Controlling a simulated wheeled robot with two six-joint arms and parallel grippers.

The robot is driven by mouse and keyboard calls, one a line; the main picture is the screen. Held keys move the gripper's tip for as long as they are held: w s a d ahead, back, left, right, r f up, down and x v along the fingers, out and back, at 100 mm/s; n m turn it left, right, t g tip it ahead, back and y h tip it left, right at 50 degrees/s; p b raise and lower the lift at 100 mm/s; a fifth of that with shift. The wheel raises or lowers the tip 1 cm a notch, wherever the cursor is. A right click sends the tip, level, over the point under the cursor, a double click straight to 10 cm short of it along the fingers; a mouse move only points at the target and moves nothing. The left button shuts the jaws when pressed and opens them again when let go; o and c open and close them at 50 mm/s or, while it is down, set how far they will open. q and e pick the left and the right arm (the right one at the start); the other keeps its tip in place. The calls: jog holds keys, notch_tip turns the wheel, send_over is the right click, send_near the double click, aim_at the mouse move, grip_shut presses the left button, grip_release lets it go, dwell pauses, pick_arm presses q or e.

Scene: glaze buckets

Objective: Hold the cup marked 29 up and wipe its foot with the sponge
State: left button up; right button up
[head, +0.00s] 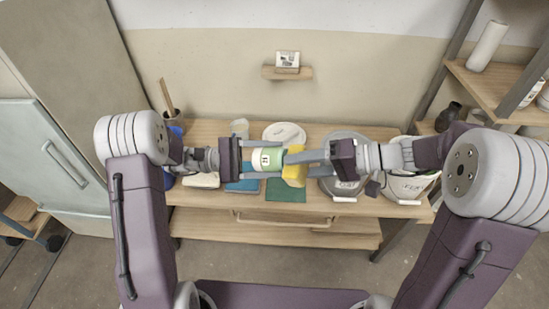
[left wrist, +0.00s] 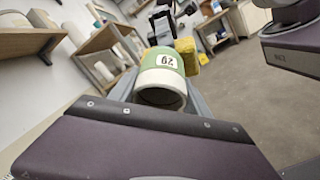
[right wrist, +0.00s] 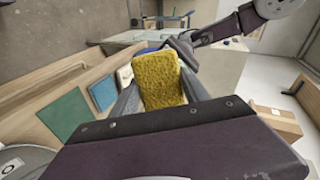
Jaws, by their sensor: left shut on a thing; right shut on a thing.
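The cup marked 29 (head: 267,156) is green with a cream band and a white label; it lies on its side in the air above the table. The label reads 29 in the left wrist view (left wrist: 166,61). My left gripper (head: 248,158) is shut on the cup. My right gripper (head: 308,157) is shut on the yellow sponge (head: 295,168), which also fills the middle of the right wrist view (right wrist: 159,80). The sponge is right beside the cup's right end in the head view; whether they touch I cannot tell. The sponge hides that end of the cup.
Below is a wooden table (head: 215,212) with a dark green mat (head: 286,191), a blue item (head: 242,186), a white plate (head: 284,134), and buckets (head: 408,188) at the right. A small wall shelf (head: 287,73) holds a labelled box. A shelf rack (head: 500,88) stands at the right.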

jog(key=shift+a+r, duration=0.25)
jog(key=shift+r, duration=0.25)
jog(key=shift+a+r, duration=0.25)
jog(key=shift+r, duration=0.25)
jog(key=shift+w+a+r, duration=0.1)
jog(key=shift+w+r, duration=0.1)
jog(key=shift+r, duration=0.55)
jog(key=shift+a+r, duration=0.1)
jog(key=shift+r, duration=0.15)
jog(key=s+d+r, duration=0.2)
jog(key=d, duration=1.6)
jog(key=shift+d+r, duration=0.15)
jog(key=shift+d, duration=0.05)
pick_arm(q)
jog(key=shift+r, duration=0.1)
